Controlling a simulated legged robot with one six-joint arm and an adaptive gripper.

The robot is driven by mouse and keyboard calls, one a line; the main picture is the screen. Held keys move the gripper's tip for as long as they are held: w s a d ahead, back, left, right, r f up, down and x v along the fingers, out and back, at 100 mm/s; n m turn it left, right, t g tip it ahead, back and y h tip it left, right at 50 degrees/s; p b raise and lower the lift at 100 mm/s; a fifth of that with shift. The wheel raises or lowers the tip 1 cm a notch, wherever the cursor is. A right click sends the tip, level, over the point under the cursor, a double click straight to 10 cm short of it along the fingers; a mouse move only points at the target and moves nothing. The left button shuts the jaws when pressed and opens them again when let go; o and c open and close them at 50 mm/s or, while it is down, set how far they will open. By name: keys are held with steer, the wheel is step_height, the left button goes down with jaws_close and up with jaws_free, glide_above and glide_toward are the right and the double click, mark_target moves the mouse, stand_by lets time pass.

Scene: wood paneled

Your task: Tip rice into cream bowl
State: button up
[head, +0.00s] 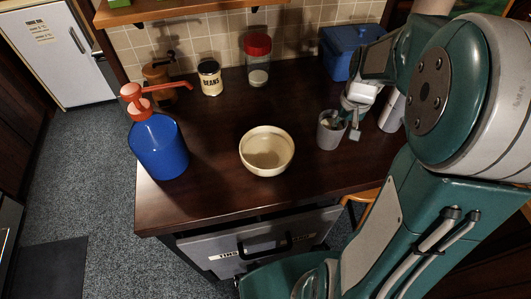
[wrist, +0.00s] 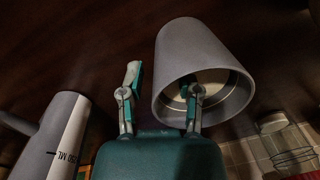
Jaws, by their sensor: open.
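The cream bowl (head: 267,150) stands upright near the middle of the dark counter, and no contents show in it. A grey cup (head: 329,134) stands upright to its right; it also shows in the wrist view (wrist: 192,45). Something pale shows at the bottom of the cup, but I cannot tell if it is rice. My gripper (head: 345,124) is at the cup's rim. In the wrist view my gripper (wrist: 163,88) is open, with one finger inside the cup and the other outside its wall.
A blue pump bottle (head: 158,147) stands at the counter's left. A beans jar (head: 210,78), a red-lidded jar (head: 258,62) and a blue box (head: 346,48) stand along the back. A grey measuring jug (wrist: 60,130) is beside the gripper. The counter between cup and bowl is clear.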

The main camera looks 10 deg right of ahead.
jaws_close()
steer(key=shift+r, duration=0.1)
steer(key=shift+r, duration=2.4)
